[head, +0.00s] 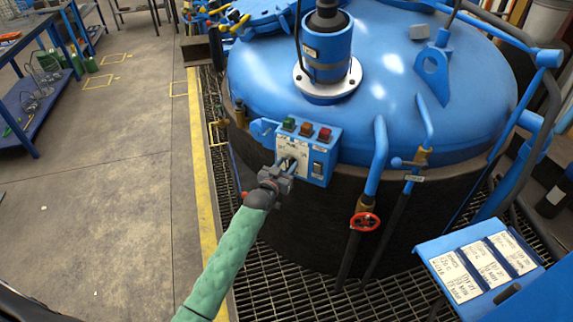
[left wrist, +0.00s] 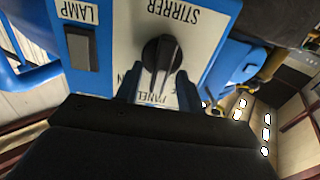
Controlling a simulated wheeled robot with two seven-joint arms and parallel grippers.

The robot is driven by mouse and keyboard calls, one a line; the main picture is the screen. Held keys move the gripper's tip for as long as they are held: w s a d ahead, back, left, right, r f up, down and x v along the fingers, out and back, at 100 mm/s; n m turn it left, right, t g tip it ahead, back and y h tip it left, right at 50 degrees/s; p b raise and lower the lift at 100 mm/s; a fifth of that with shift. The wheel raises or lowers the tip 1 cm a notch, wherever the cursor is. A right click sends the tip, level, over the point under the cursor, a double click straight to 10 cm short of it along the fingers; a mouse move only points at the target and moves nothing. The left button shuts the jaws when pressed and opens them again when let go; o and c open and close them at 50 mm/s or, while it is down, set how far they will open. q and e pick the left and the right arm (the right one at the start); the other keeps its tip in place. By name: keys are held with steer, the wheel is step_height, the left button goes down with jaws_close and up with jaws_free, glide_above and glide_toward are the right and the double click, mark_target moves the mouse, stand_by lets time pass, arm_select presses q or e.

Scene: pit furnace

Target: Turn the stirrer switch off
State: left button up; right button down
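The stirrer switch is a black rotary knob (left wrist: 161,54) on a white plate marked STIRRER, which reads upside down in the left wrist view. Its raised grip runs nearly up and down in that picture. The plate is on the blue control box (head: 305,144) at the side of the furnace. My left gripper (head: 286,166) reaches the front of this box. In the left wrist view its two fingers (left wrist: 157,92) are apart, one on each side of the knob's lower part. I cannot tell whether they touch it. My right gripper is not in view.
A rocker marked LAMP (left wrist: 81,49) is beside the knob. Green (head: 289,123), amber (head: 306,128) and red (head: 325,133) buttons top the box. A red valve wheel (head: 365,222) and blue pipes stand to the right. Metal grating (head: 300,285) surrounds the furnace.

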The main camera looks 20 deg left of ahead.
arm_select(q)
jaws_close()
steer(key=shift+n, duration=0.4)
steer(key=n, duration=0.5)
steer(key=a+n, duration=0.1)
steer(key=n, duration=0.2)
steer(key=shift+w+f, duration=0.1)
steer(key=shift+f, duration=0.1)
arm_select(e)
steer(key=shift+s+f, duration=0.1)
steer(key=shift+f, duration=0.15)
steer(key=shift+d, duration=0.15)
